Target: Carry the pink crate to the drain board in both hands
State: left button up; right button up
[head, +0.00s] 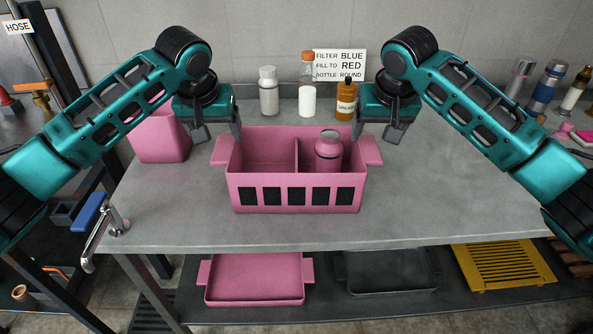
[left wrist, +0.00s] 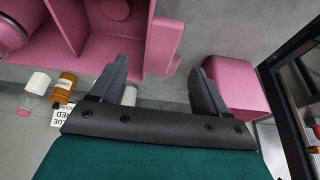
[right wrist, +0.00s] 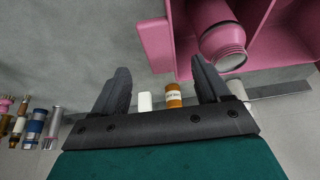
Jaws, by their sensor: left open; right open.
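The pink crate (head: 300,203) stands upright on the grey counter, with dark slots along its front and a divider inside. A pink bottle (head: 328,152) stands in its right compartment; the left looks empty. My left gripper (head: 217,132) is open and empty above and behind the crate's left handle (head: 222,150). In the left wrist view that handle (left wrist: 164,45) lies ahead of the fingertips. My right gripper (head: 378,132) is open and empty above and behind the right handle (head: 371,151), which also shows in the right wrist view (right wrist: 155,42). I cannot tell which thing is the drain board.
A pink container (head: 160,138) stands left of the crate. A white bottle (head: 268,92), an amber bottle (head: 346,101) and a sign (head: 341,62) are behind. A tap (head: 115,220) is at the front left. A yellow slatted tray (head: 502,270) lies below.

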aim_at(224, 147)
pick_arm(q)
jog(key=x, duration=0.7)
jog(key=shift+w+f, duration=0.1)
jog(key=shift+f, duration=0.05)
pick_arm(e)
jog(key=x, duration=0.7)
jog(key=shift+w+f, duration=0.1)
jog(key=shift+f, duration=0.05)
pick_arm(q)
grip_shut()
pick_arm(e)
grip_shut()
